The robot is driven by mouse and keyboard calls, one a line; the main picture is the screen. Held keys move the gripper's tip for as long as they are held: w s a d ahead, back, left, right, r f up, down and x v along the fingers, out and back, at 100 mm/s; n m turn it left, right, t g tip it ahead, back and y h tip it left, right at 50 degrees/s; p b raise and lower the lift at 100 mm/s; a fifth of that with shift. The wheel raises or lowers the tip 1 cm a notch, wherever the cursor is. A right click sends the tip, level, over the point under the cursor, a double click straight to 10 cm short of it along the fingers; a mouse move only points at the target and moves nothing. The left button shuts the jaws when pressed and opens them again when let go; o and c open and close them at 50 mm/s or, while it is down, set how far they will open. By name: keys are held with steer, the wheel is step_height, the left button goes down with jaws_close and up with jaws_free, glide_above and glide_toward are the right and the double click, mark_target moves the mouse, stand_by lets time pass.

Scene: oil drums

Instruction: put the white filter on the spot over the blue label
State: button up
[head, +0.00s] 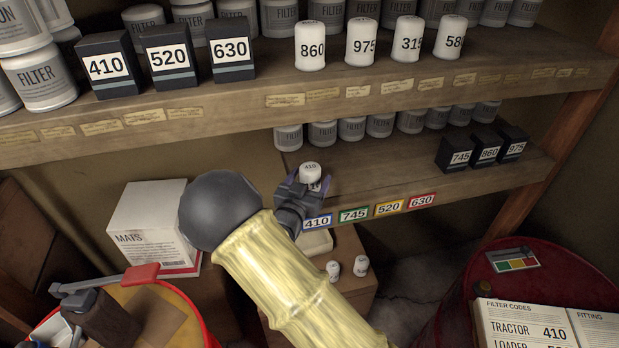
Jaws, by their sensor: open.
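The white filter (311,169), with 410 on its top, stands upright between the fingers of my gripper (306,182). It is at the left end of the lower shelf, behind the blue label (317,222), which reads 410 on the shelf's front edge. My gripper is open around the filter, with a finger on each side. The fingers hide the filter's lower part and base, so I cannot tell whether it rests on the shelf.
Green (354,214), yellow (389,208) and red (422,201) labels follow to the right; the shelf (395,176) behind them is clear. Black boxes (486,150) stand at its right end. Two small white filters (347,267) stand below. The upper shelf (340,92) overhangs.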

steer(key=b+v, duration=0.3)
steer(key=v, duration=0.7)
steer(key=shift+s+a+b, duration=0.2)
steer(key=shift+s+b, duration=0.05)
steer(key=shift+b, duration=0.05)
steer(key=shift+w+r, duration=0.1)
steer(key=shift+w, duration=0.05)
steer(key=shift+d, duration=0.1)
steer(key=shift+s, duration=0.25)
steer(key=shift+w, duration=0.15)
stand_by(0.4)
